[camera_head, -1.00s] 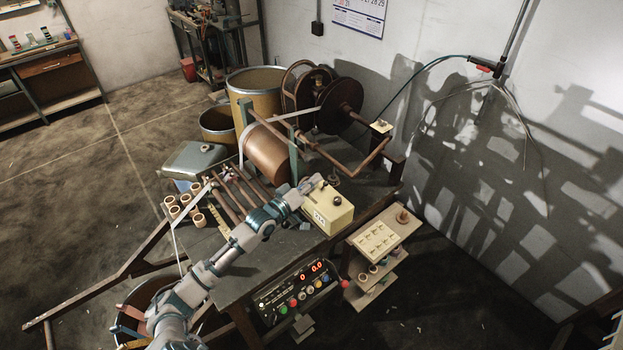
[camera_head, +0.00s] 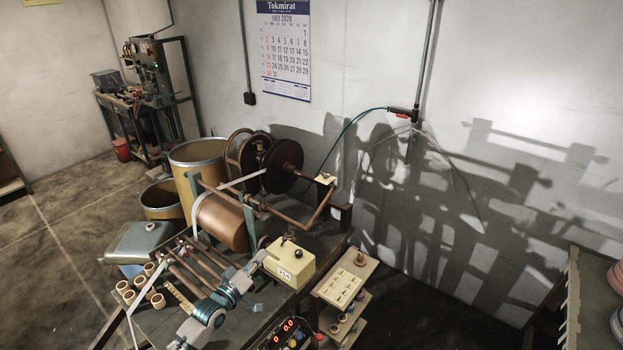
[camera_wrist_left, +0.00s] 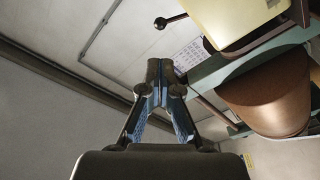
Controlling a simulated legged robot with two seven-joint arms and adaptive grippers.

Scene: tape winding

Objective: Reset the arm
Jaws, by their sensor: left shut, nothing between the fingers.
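My left gripper (camera_head: 257,262) reaches in from the lower left over the dark worktable (camera_head: 262,306). Its tips are just left of a cream box with a black knob (camera_head: 290,262); whether they touch it cannot be told. In the left wrist view the fingers (camera_wrist_left: 160,72) meet at the tips with nothing between them. A brown roller (camera_wrist_left: 275,97) and the edge of the cream box (camera_wrist_left: 240,18) show to their right there. My right gripper is not in view.
The winding machine's brown roller (camera_head: 220,222) and dark disc (camera_head: 283,165) stand behind my arm. Several cardboard rings (camera_head: 130,297) lie at the left near a grey-green box (camera_head: 142,242). Floor beyond is open.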

